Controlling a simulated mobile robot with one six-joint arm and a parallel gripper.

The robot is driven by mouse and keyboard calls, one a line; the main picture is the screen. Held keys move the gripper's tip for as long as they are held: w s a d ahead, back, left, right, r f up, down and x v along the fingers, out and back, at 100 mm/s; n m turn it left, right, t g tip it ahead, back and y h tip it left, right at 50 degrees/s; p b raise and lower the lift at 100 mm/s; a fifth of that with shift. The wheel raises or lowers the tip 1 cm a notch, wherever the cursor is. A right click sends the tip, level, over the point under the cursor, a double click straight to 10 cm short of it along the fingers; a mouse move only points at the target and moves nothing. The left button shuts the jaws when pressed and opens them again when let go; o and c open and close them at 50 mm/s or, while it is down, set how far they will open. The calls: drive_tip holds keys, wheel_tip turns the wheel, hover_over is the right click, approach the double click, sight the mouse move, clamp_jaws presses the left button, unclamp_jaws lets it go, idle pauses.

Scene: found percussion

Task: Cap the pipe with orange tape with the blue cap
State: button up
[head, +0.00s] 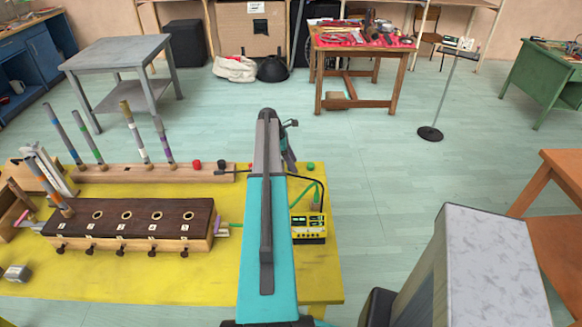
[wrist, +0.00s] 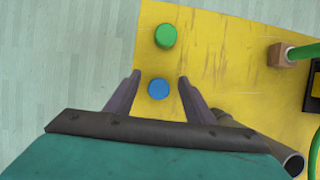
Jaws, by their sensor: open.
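The blue cap (wrist: 158,88) lies on the yellow table (wrist: 215,60). In the wrist view it sits between the two fingers of my gripper (wrist: 158,77), with a gap on each side. My gripper is open and holds nothing. In the head view my arm hides the blue cap, and only a dark part of the gripper shows beyond it. Several upright pipes with coloured tape stand in a long wooden rack (head: 110,174) at the left. Another pipe (head: 52,184) leans at the dark block's left end.
A green cap (wrist: 165,35) stands just beyond the blue one. Red (head: 196,164) and black (head: 221,164) caps are at the rack's right end. A dark block with holes (head: 130,217) and a yellow device (head: 308,228) are also on the table. The table edge is close.

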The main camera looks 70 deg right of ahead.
drive_tip(key=shift+c, duration=0.3)
drive_tip(key=c, duration=1.1)
drive_tip(key=shift+r, duration=0.1)
drive_tip(key=shift+r+b, duration=1.55)
drive_tip(key=shift+r, duration=3.4)
drive_tip(key=shift+a, duration=0.1)
